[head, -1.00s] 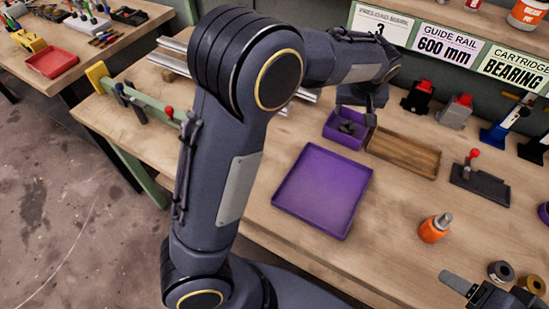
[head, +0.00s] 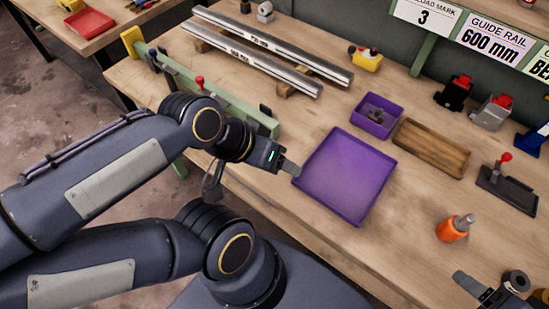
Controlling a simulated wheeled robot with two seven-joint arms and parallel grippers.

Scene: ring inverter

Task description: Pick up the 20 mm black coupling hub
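A dark ring-shaped part (head: 516,281) stands on the bench at the lower right, partly cut off below; it may be the black coupling hub, but no size mark is readable. A small dark part (head: 376,115) lies in the small purple bin (head: 391,132); its kind is unclear. My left gripper (head: 288,167) is beside the left edge of the large purple tray (head: 345,215), with no part visible in it; its opening is unclear. My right gripper (head: 469,285) is at the bottom right, left of the ring-shaped part, and its opening is not clear.
A wooden tray (head: 431,148) lies right of the small bin. An orange bottle (head: 453,229) stands between the large tray and my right gripper. Steel rails (head: 270,50) lie at the back left. A black fixture with a red knob (head: 507,190) stands at right.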

